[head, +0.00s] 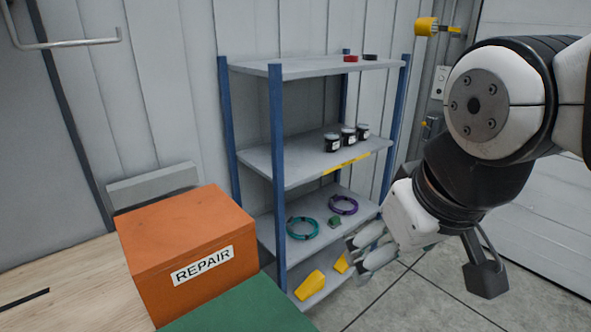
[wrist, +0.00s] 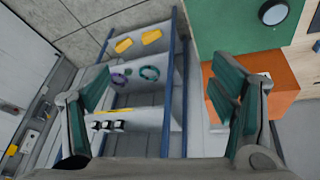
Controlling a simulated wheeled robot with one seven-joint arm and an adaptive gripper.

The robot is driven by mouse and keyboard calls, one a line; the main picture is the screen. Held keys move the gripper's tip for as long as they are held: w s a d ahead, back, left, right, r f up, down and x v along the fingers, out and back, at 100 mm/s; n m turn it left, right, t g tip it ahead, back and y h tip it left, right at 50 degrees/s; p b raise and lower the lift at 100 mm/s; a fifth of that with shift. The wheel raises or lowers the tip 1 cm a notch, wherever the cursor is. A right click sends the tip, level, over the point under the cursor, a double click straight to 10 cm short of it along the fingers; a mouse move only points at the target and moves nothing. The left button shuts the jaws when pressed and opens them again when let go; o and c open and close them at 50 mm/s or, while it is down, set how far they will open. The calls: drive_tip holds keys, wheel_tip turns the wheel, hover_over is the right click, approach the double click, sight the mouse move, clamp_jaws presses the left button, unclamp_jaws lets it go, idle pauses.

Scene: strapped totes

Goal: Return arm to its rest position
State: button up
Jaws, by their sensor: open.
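My gripper (head: 366,254) hangs at the right in the head view, in front of the lower part of the shelf rack and clear of it. In the wrist view my gripper (wrist: 158,108) has its two fingers wide apart with nothing between them. My arm, white and black, is bent and reaches in from the right edge of the head view. The gripper hides part of the lower shelves' right end.
A blue-posted shelf rack (head: 276,160) stands against the wall, holding rings, black jars and yellow pieces. An orange REPAIR box (head: 180,250) and a green surface (head: 240,308) are at the lower left, by a wooden top (head: 70,285). Bare floor (head: 410,300) lies at the right.

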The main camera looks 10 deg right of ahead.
drive_tip(key=shift+s+d+r+m+t, duration=0.15)
drive_tip(key=shift+s+d+m+t, duration=0.05)
drive_tip(key=shift+s+d+m, duration=0.4)
drive_tip(key=shift+s+d+r+m+t, duration=0.2)
drive_tip(key=shift+s+d+m, duration=0.2)
drive_tip(key=shift+s, duration=0.3)
